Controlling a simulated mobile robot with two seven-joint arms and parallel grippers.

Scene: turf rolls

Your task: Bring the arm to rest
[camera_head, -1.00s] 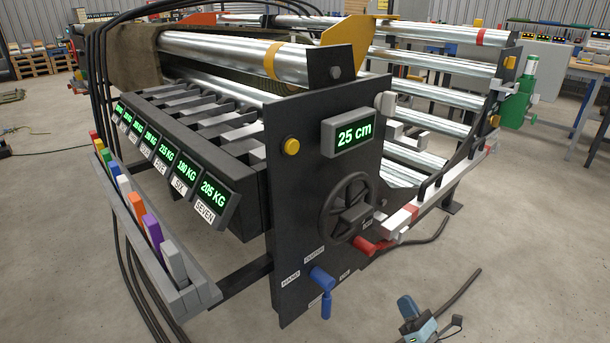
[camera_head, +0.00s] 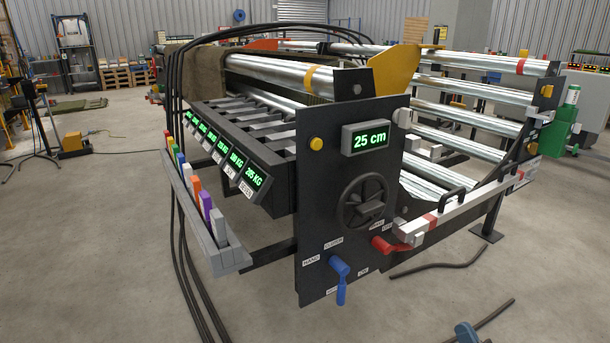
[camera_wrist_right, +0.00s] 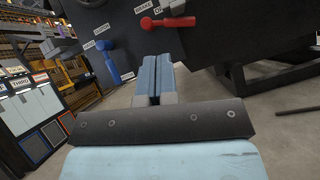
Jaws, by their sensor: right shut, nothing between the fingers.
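My right gripper shows only as a small blue piece (camera_head: 467,333) at the bottom edge of the head view. In the right wrist view its two blue-grey fingers (camera_wrist_right: 157,68) are together with nothing between them. They point toward the dark end panel of the roll machine (camera_head: 340,210), apart from it as far as I can tell. The panel carries a blue lever (camera_head: 340,270), also in the right wrist view (camera_wrist_right: 111,62), and a red lever (camera_head: 385,246), also in the right wrist view (camera_wrist_right: 166,22). My left gripper is not in view.
A black handwheel (camera_head: 362,202) and a 25 cm display (camera_head: 366,138) sit on the panel. A grey rail with coloured blocks (camera_head: 208,215) juts out at left. Black cables (camera_head: 190,270) hang to the floor. Open floor (camera_head: 90,240) lies at left and front.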

